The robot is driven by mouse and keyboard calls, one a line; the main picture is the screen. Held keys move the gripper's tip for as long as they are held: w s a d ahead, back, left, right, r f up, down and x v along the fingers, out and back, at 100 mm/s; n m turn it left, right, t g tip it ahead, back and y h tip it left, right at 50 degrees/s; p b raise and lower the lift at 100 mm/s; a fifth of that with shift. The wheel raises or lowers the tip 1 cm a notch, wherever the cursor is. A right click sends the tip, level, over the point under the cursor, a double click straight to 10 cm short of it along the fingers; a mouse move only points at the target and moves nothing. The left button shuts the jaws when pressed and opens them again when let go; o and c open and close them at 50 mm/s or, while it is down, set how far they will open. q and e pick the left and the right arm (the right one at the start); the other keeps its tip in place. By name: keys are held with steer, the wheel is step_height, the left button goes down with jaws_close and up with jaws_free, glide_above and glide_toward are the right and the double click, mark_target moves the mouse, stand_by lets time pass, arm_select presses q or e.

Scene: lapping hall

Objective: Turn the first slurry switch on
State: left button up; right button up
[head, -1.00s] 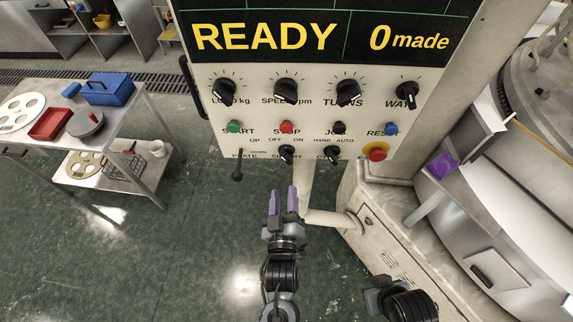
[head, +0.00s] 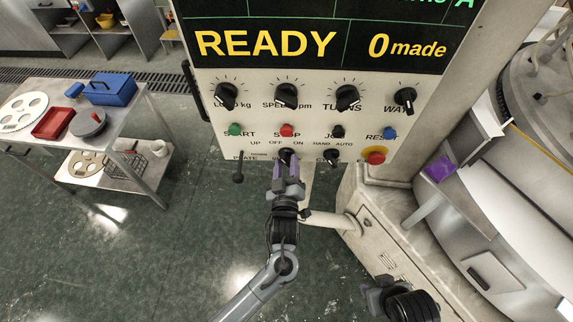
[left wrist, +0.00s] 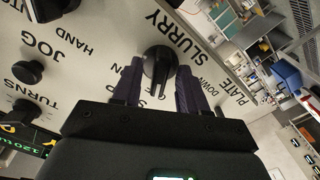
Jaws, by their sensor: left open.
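The SLURRY switch (left wrist: 158,62) is a black rotary knob low on the panel, with OFF and ON lettering. In the left wrist view it sits between the two purple fingers of my left gripper (left wrist: 156,88), which is open, one finger on each side. A pale mark on the knob appears to face the partly hidden OFF lettering. Whether the fingers touch the knob cannot be told. My right gripper (head: 378,295) is low at the right, away from the panel; its fingers are unclear.
The control panel (head: 350,118) has several dials, coloured buttons and a red stop button (head: 375,157) close by. The PLATE lever (head: 239,168) hangs left of my left gripper. A JOG knob (left wrist: 27,108) also shows. A cart (head: 150,128) stands left.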

arm_select(q)
jaws_close()
